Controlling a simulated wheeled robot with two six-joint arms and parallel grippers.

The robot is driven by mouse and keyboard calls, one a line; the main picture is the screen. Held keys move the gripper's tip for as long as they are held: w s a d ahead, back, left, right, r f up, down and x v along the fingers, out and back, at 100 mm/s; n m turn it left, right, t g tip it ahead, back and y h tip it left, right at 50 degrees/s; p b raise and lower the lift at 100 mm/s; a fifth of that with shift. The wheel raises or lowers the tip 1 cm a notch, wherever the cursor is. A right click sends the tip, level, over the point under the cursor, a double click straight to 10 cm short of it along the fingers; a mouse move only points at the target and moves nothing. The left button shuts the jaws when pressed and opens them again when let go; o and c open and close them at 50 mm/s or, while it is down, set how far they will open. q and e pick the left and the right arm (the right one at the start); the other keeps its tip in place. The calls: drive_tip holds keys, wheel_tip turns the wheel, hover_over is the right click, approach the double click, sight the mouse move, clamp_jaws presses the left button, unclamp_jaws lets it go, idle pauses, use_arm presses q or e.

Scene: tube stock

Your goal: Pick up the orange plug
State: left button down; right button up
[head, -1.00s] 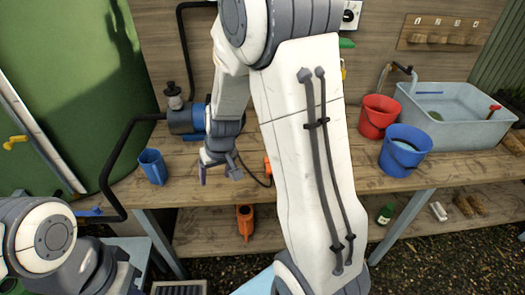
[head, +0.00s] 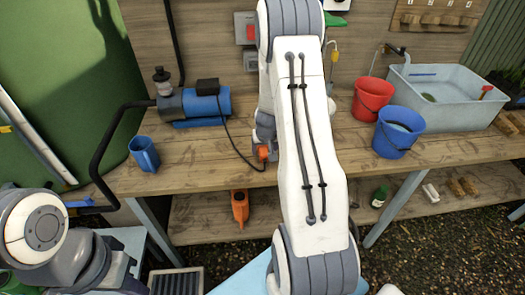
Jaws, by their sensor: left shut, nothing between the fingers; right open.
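The orange plug (head: 263,153) lies on the wooden workbench (head: 200,158), at the end of a black cord that runs from the blue pump (head: 205,103). My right gripper (head: 268,143) is open and low at the plug, just beside and behind it. My own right arm hides much of this gripper, so I cannot tell whether its fingers are around the plug or touch it. My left arm shows at the lower left, but its gripper is not visible.
A blue cup (head: 144,154) stands left of the plug. A red bucket (head: 371,99), a blue bucket (head: 398,132) and a grey basin (head: 440,95) stand at the right. An orange container (head: 240,207) is on the lower shelf. The bench between cup and plug is clear.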

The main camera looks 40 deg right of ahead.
sight(264, 154)
drive_tip(key=b+x, duration=0.2)
drive_tip(key=x, duration=0.2)
drive_tip(key=shift+s+a+f, duration=0.1)
drive_tip(key=shift+s+f, duration=0.05)
drive_tip(key=shift+f, duration=0.1)
drive_tip(key=shift+r, duration=0.1)
clamp_jaws()
drive_tip(key=shift+r, duration=0.15)
